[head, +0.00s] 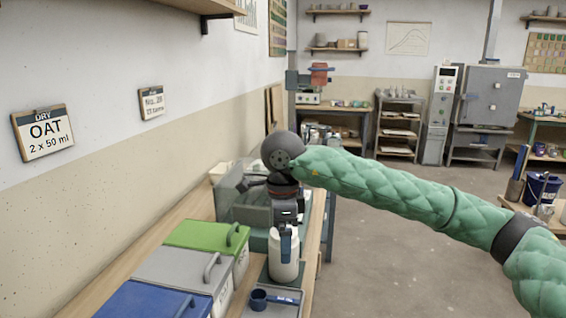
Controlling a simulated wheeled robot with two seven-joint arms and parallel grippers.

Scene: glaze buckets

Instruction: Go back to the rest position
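My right arm comes in from the right in a green quilted sleeve and reaches over the bench at the left wall. My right gripper (286,241) points down at a white tub (284,268) on the bench. Its dark body and a blue part at its tip overlap the tub's upper part. I cannot tell whether it touches the tub, or whether its fingers are open or shut. My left gripper is not in view.
Bins with green (205,236), grey (180,268) and blue (145,302) lids line the bench. A clear container (229,196) stands behind. Open floor (385,245) lies right of the bench.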

